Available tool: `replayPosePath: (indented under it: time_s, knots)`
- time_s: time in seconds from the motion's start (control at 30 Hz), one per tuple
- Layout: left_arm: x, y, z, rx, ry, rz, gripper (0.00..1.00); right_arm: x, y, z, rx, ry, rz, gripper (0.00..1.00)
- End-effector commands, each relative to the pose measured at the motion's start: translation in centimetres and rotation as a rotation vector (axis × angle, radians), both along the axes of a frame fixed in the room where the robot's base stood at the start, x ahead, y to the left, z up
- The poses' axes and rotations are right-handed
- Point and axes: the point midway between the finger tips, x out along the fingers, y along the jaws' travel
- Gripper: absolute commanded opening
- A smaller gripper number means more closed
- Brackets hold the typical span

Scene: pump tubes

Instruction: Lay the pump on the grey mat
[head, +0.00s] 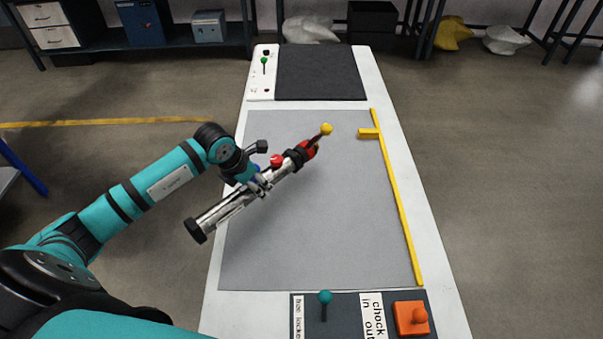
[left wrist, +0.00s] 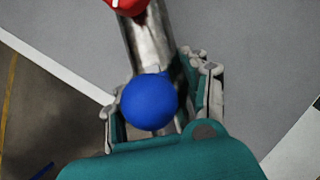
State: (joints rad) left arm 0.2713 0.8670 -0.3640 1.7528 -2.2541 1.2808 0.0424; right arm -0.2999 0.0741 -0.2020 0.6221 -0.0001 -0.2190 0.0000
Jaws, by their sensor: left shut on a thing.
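The pump (head: 233,203) is a long silver tube with a black end cap at lower left, and black and red parts and a yellow ball at its upper right end. My left gripper (head: 261,186) is shut on the tube near its middle. The pump is held slanted, over the left side of the grey mat (head: 320,230), with its black cap past the table's left edge. In the left wrist view the silver tube (left wrist: 152,48) runs between the fingers (left wrist: 165,105), with a blue ball (left wrist: 149,101) and a red part on it. The right gripper is not in view.
A yellow strip (head: 399,210) with a short side piece runs along the mat's right side. A dark pad (head: 320,72) and a white panel (head: 262,78) lie at the far end. A panel with a teal knob (head: 325,297) and an orange block (head: 411,318) is at the near end. The mat's middle is clear.

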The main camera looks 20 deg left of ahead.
Motion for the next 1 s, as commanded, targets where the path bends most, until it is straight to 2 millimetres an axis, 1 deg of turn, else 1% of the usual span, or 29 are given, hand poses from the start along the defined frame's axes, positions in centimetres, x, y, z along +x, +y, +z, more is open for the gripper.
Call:
replayPosePath:
  time_s: [0.03,0.1,0.2,0.4,0.5,0.63,0.87,1.0]
  knots:
    - [1.4,-0.8,0.2,-0.007,-0.014,-0.001,0.0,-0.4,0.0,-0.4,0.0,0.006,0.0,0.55]
    - [2.8,-1.7,-0.1,-0.008,-0.014,-0.002,0.0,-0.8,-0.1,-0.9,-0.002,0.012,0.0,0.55]
    - [4.8,-2.8,-0.4,-0.008,-0.013,-0.002,0.0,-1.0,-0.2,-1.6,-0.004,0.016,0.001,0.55]
    - [8.6,-5.0,-0.9,-0.006,-0.011,-0.003,0.0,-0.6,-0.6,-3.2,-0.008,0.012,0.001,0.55]
    - [10.1,-5.9,-1.0,-0.006,-0.01,-0.004,0.0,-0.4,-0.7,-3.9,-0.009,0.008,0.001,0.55]
    - [11.2,-6.4,-1.0,-0.003,-0.009,-0.003,0.0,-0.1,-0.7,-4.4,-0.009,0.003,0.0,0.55]
    - [12.2,-7.0,-1.0,-0.003,-0.01,-0.003,0.0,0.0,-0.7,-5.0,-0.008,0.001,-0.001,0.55]
    - [12.2,-7.1,-3.3,-0.005,-0.006,-0.004,0.0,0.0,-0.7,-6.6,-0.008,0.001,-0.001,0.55]
